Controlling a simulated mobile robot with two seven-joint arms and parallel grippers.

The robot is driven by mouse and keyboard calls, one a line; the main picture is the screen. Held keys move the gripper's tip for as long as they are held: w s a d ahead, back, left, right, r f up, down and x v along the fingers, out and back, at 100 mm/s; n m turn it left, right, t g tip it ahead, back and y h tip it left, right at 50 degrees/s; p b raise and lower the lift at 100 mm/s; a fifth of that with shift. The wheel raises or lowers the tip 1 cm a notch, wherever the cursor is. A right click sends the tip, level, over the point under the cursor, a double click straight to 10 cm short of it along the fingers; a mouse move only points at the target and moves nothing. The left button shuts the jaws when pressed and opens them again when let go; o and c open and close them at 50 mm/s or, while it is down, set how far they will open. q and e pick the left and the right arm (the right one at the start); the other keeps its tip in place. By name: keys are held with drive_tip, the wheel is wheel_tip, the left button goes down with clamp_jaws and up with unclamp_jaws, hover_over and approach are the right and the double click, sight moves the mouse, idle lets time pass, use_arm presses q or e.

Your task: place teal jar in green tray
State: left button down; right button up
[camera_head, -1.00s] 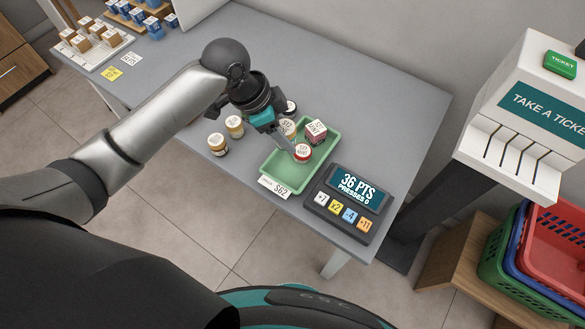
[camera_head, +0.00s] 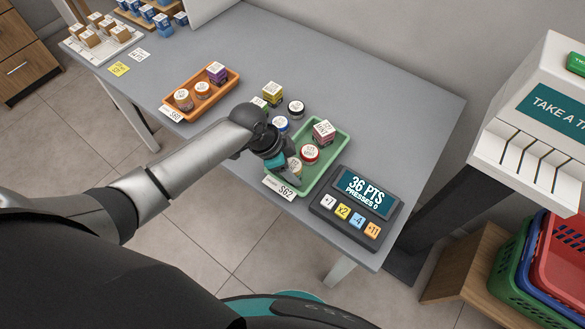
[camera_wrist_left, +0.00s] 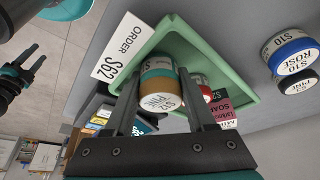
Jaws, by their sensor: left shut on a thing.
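The tray also holds a red-banded jar (camera_head: 310,153) and a pink box (camera_head: 323,132). A dark gripper at the left edge of the wrist view appears to be my right.
An order card S62 (camera_head: 282,187) is at the tray's front. A keypad display (camera_head: 358,196) stands right of it. A blue-banded jar (camera_head: 281,124), a dark jar (camera_head: 296,108) and a yellow-green box (camera_head: 271,92) are behind. An orange tray (camera_head: 213,98) is farther left.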

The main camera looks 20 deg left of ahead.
use_arm(q)
drive_tip(key=shift+f, duration=0.15)
drive_tip(key=c, duration=0.5)
unclamp_jaws()
drive_tip(key=shift+a+r, duration=0.1)
drive_tip(key=shift+r, duration=0.35)
drive_tip(key=p+v, duration=0.2)
drive_tip(key=v, duration=0.9)
drive_tip(key=shift+s+a+r+p, duration=0.1)
drive_tip(key=shift+r+p, duration=0.1)
drive_tip(key=shift+p, duration=0.2)
